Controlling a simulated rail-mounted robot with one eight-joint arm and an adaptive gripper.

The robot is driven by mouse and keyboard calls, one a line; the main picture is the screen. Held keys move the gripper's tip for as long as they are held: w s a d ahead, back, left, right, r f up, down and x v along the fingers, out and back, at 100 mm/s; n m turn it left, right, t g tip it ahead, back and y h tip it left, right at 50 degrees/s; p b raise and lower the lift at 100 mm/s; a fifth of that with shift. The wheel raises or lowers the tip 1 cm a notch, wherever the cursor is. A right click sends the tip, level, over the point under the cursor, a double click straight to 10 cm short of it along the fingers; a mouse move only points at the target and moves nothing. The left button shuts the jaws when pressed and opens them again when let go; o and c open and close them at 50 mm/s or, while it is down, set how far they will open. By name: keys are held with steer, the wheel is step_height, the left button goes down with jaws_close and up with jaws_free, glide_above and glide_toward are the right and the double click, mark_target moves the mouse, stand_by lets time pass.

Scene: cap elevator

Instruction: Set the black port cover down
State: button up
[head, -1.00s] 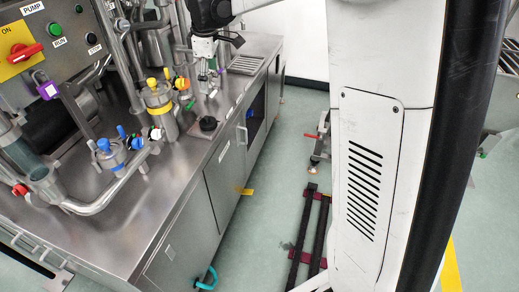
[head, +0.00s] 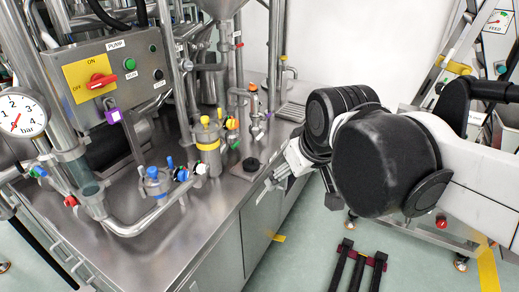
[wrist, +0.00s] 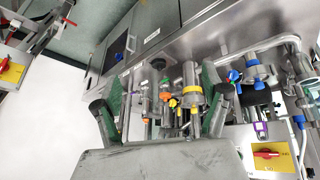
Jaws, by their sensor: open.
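The black port cover (head: 250,164) sits on the steel worktop near its front edge, on a small darker square patch. It looks like a low dark disc with a knob. In the wrist view a dark round shape (wrist: 159,63) beyond the fingers appears to be the same cover. My gripper (head: 272,186) is just right of the cover at the worktop's front edge, apart from it. In the wrist view my gripper (wrist: 161,78) has its two green-padded fingers spread wide, with nothing held between them.
A steel vessel with a yellow band (head: 207,148), coloured valves and pipes stand behind and left of the cover. A blue-capped fitting (head: 157,184) is further left. The control panel (head: 108,75) rises at the back left. The front-left worktop is clear.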

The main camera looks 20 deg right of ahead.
steer(key=s+f+m+t, duration=0.1)
steer(key=s+f+m, duration=0.1)
steer(key=s, duration=0.3)
steer(key=shift+s+f, duration=0.35)
steer(key=shift+f, duration=0.45)
stand_by(1.2)
